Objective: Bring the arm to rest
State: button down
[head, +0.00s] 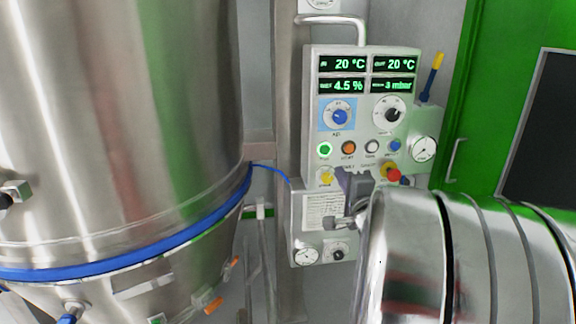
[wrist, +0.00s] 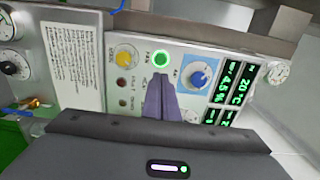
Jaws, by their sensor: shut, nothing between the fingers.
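My gripper (head: 350,180) shows small and dark in front of the lower part of a grey control panel (head: 311,120) in the head view. In the wrist view my gripper's fingers (wrist: 159,84) are together, with nothing between them. They point at the panel face, and their tips appear just below the green-lit button (wrist: 161,58), between the yellow knob (wrist: 125,57) and the blue knob (wrist: 201,76). I cannot tell how far the tips are from the panel. Most of my arm is not clear in the head view.
A large steel vessel (head: 120,110) with a blue band (head: 130,258) fills the left side. A red-and-yellow knob (head: 391,173) and a gauge (head: 424,148) are on the panel's right. A green door (head: 500,60) stands behind, with a handle (head: 455,160).

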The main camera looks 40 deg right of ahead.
dwell(0.3)
jog(key=s+d+f+n+g, duration=0.35)
jog(key=s+f+g, duration=0.2)
jog(key=f, duration=0.35)
jog(key=s+a+f+n+g+y, duration=0.1)
jog(key=s+a+f+n+g, duration=0.4)
jog(key=a, duration=0.3)
jog(key=s+a+r+n+y, duration=0.1)
jog(key=a+n, duration=0.4)
jog(key=a, duration=0.6)
jog(key=s+a+r+n+y, duration=0.1)
jog(key=a+n+y, duration=0.3)
jog(key=a, duration=0.8)
jog(key=s+a+r+n+y, duration=0.2)
jog(key=a+n, duration=0.4)
jog(key=a, duration=0.6)
jog(key=shift+s+a, duration=0.25)
jog(key=shift+s, duration=0.1)
